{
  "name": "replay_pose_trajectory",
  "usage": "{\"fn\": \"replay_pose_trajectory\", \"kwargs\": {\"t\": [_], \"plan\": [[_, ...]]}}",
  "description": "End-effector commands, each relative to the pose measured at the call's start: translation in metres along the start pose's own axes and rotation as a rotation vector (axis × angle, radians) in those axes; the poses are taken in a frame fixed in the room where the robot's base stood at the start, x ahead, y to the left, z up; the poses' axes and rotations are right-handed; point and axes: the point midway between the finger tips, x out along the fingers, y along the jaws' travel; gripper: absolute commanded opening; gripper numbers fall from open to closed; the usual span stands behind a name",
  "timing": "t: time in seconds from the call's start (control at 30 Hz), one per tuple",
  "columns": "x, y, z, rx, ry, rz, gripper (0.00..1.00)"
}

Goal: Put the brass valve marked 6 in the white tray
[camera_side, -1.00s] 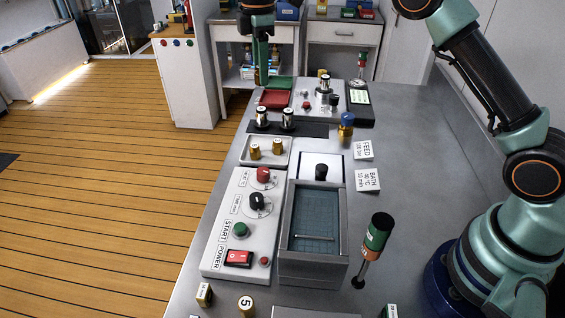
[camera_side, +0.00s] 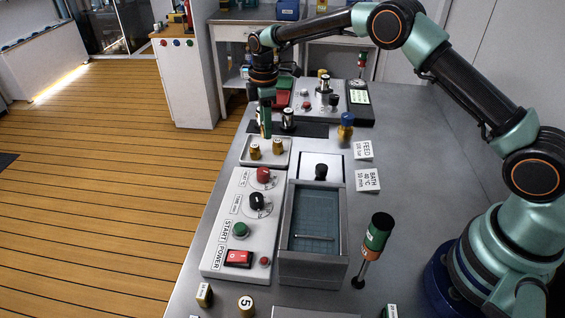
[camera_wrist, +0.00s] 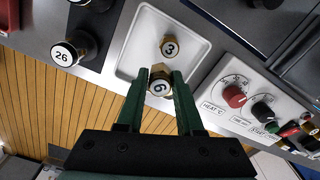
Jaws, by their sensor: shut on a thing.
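The brass valve marked 6 (camera_wrist: 158,87) is between the fingertips of my gripper (camera_wrist: 160,80), which is shut on it, number facing the wrist camera.
A blue-topped brass part (camera_side: 346,125) stands to the right. A valve marked 5 (camera_side: 246,304) is in front.

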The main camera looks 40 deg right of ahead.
Motion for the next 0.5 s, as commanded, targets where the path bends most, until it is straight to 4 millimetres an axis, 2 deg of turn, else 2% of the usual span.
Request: {"fn": "replay_pose_trajectory", "kwargs": {"t": [0.23,0.5], "plan": [[0.017,0.000,0.000,0.000,0.000,0.000,0.00],[0.051,0.000,0.000,0.000,0.001,0.001,0.00]]}}
